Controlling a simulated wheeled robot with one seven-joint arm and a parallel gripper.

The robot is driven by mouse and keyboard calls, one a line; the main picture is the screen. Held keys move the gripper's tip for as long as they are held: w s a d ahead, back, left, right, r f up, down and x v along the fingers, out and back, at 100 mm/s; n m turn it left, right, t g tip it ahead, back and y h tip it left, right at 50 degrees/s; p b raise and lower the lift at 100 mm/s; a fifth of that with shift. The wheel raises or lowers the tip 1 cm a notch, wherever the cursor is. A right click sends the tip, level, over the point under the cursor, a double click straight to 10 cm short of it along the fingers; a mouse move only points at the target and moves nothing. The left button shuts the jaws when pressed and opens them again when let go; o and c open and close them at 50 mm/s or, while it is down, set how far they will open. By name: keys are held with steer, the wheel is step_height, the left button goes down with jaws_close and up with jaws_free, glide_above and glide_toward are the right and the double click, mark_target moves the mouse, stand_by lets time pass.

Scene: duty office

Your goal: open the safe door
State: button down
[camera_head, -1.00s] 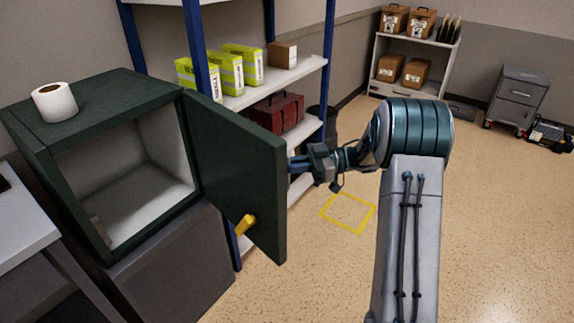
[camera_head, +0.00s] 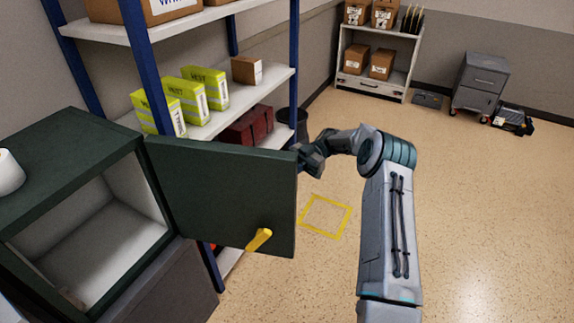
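The dark green safe (camera_head: 70,165) stands at the left with its pale interior (camera_head: 100,235) exposed. Its door (camera_head: 215,190) stands wide open, swung out to the right of the opening.
A blue-post shelf (camera_head: 240,95) with yellow-green boxes and a red case stands behind the door. A white roll (camera_head: 8,172) sits on the safe. A yellow square (camera_head: 326,216) marks the floor. A grey cabinet (camera_head: 481,85) stands far right. Open floor lies to the right.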

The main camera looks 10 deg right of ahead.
steer(key=shift+w+a, duration=0.2)
steer(key=shift+w, duration=0.05)
